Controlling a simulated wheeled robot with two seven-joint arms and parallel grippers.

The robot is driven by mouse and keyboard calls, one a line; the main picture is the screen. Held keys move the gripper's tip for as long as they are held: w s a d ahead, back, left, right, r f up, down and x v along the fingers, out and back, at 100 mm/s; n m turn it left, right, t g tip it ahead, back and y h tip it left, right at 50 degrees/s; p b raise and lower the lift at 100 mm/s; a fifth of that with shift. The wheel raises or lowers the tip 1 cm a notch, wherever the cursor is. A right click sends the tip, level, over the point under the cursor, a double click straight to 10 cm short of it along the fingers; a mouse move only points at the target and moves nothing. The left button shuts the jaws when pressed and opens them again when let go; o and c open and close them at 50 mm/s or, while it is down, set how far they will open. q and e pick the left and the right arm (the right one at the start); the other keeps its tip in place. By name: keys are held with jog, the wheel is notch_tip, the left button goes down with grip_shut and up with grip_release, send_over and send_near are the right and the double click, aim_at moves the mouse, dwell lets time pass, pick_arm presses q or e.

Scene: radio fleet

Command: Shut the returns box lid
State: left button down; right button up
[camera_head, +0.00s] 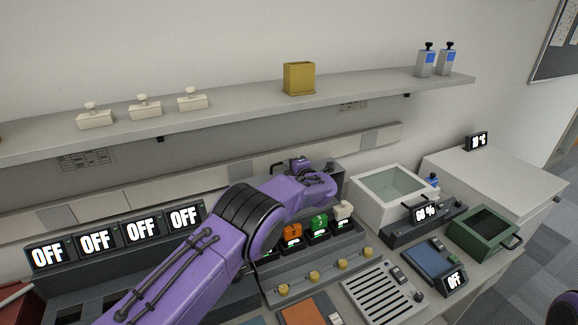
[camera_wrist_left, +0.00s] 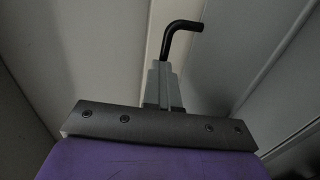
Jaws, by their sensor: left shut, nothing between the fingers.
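No box in view carries a readable returns label, so I cannot tell which is the returns box. A white box (camera_head: 366,207) with an open top and pale inside stands right of my left gripper (camera_head: 294,164). A dark green open box (camera_head: 474,239) with a handle stands farther right. My left gripper is up near the wall behind the bench, shut and empty; its fingers show in the left wrist view (camera_wrist_left: 162,88). A black bent rod (camera_wrist_left: 181,27) shows just beyond them. I cannot tell what it belongs to. My right gripper is not in view.
A long shelf (camera_head: 235,110) runs above the bench with a yellow holder (camera_head: 299,78) on it. A dock with coloured radios (camera_head: 319,224) sits below my left wrist. A slotted tray (camera_head: 383,297) lies at the front. A red object (camera_head: 18,308) shows at the left edge.

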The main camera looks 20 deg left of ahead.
pick_arm(q)
jog(key=shift+a+r, duration=0.15)
jog(key=c, duration=1.2)
grip_release()
jog(key=shift+w+a+f, duration=0.15)
jog(key=shift+w+f, duration=0.05)
jog(key=shift+f, duration=0.15)
jog(key=b+v, duration=0.3)
jog(key=v, duration=0.7)
jog(key=shift+d, duration=0.2)
jog(key=shift+s+r+b, duration=0.1)
jog(key=shift+s+b, duration=0.05)
jog(key=shift+b, duration=0.15)
